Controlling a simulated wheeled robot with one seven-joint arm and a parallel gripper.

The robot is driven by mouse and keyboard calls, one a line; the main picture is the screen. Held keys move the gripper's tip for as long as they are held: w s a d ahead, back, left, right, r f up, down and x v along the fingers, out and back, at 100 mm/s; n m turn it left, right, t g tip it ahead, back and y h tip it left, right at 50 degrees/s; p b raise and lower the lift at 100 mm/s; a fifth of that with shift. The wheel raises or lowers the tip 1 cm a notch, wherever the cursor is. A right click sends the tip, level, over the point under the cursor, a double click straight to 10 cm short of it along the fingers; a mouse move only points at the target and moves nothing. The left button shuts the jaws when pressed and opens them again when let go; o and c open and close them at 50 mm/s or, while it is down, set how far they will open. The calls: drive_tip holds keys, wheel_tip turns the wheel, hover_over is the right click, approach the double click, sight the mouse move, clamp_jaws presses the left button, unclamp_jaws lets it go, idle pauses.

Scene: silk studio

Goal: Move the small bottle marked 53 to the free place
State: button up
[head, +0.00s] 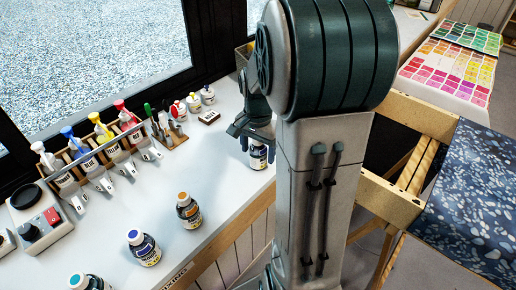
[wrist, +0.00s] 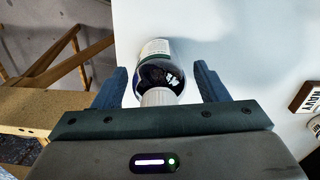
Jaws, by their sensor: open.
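A small bottle (head: 258,158) with dark contents and a white label stands near the right end of the white table (head: 225,185). In the wrist view the same bottle (wrist: 160,72) shows a pale cap and lies between my fingers. My gripper (head: 258,138) is open, with one finger on each side of the bottle; gaps show on both sides. Along the front edge stand similar bottles with an orange cap (head: 189,210), a blue cap (head: 143,248) and a teal cap (head: 88,282). I cannot read a 53 on any bottle, and no free place is clearly marked.
A rack of colored squeeze bottles (head: 100,150) stands along the window side. Small white bottles (head: 193,101) stand behind a dark block (head: 208,117), which reads NAVY in the wrist view (wrist: 307,97). A grey device (head: 38,220) is at left. Bare tabletop lies between rack and front bottles.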

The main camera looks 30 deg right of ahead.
drive_tip(key=shift+r, duration=0.15)
wheel_tip(320, 180, up, 12)
drive_tip(key=shift+f+p, duration=0.1)
drive_tip(key=shift+p, duration=0.45)
drive_tip(key=shift+s+a, duration=0.15)
drive_tip(key=shift+a, duration=0.15)
drive_tip(key=s+a+f+n+t, duration=0.2)
drive_tip(key=s+a+f+n, duration=0.2)
drive_tip(key=s+a+n, duration=0.7)
drive_tip(key=shift+s+a+n+t, duration=0.3)
drive_tip(key=shift+s+a+n, duration=0.05)
drive_tip(key=shift+s+n, duration=0.15)
drive_tip(key=shift+w, duration=0.1)
